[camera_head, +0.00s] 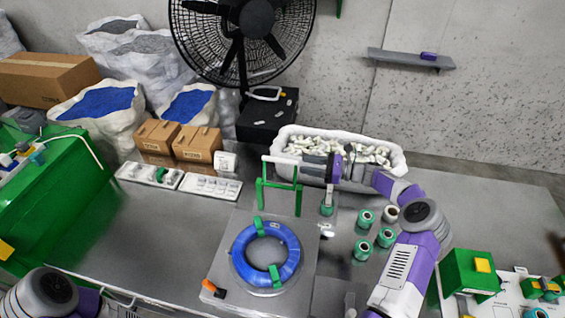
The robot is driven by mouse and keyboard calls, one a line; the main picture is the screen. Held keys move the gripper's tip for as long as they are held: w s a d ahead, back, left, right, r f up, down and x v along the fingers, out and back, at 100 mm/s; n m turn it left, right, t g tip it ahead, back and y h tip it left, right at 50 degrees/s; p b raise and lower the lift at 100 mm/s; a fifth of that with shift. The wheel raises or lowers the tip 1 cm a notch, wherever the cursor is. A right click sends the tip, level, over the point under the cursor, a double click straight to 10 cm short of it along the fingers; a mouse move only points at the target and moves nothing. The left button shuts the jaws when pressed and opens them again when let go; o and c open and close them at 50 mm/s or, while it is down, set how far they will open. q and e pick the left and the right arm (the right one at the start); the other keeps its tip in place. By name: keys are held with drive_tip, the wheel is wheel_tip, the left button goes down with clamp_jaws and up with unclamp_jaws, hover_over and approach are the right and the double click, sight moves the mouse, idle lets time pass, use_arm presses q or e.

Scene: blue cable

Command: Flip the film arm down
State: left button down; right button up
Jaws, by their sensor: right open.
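The film arm (279,183) is a green frame with a pale bar along its top. It stands raised at the back of a grey plate (222,262). A blue cable coil (248,266) with green clips lies flat on the plate in front of it. My right gripper (312,161) is open at the right end of the pale bar, pointing left. I cannot tell whether its fingers touch the bar or surround it. My left arm shows only at the bottom left corner; its gripper is not visible.
Several green rolls (364,249) stand right of the plate. A white bin (394,157) of small parts and a black fan (244,35) are behind. Small cardboard boxes (196,145) and white trays (211,187) sit back left. Bare table lies left of the plate.

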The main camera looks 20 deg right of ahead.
sight(294, 163)
drive_tip(key=x, duration=0.8)
drive_tip(key=shift+d+f, duration=0.1)
drive_tip(key=shift+f, duration=0.05)
clamp_jaws()
